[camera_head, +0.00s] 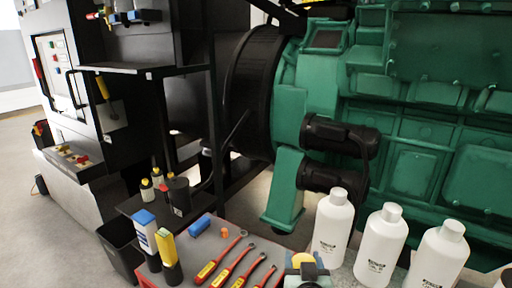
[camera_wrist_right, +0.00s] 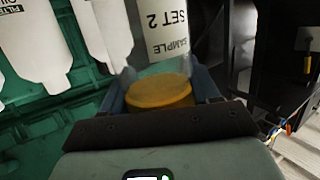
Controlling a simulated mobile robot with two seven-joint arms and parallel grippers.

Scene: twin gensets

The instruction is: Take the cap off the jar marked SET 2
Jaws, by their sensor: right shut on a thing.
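The jar marked SET 2 (camera_wrist_right: 165,32) shows in the right wrist view, with a white label that reads upside down there and a clear part next to its cap. Its orange-yellow cap (camera_wrist_right: 160,92) sits between the fingers of my right gripper (camera_wrist_right: 160,88), which is shut on it. The cap and jar appear together, with no clear gap. In the head view, a yellow round top (camera_head: 300,259) shows at my right gripper (camera_head: 304,270), near the bottom edge; the jar's body is hidden there. My left gripper is not in view.
Several white bottles (camera_head: 382,245) stand close to the right of my right gripper. Red-handled tools (camera_head: 232,262), a blue cylinder (camera_head: 200,225) and a yellow-topped bottle (camera_head: 168,250) are to the left. A green engine (camera_head: 420,130) rises behind.

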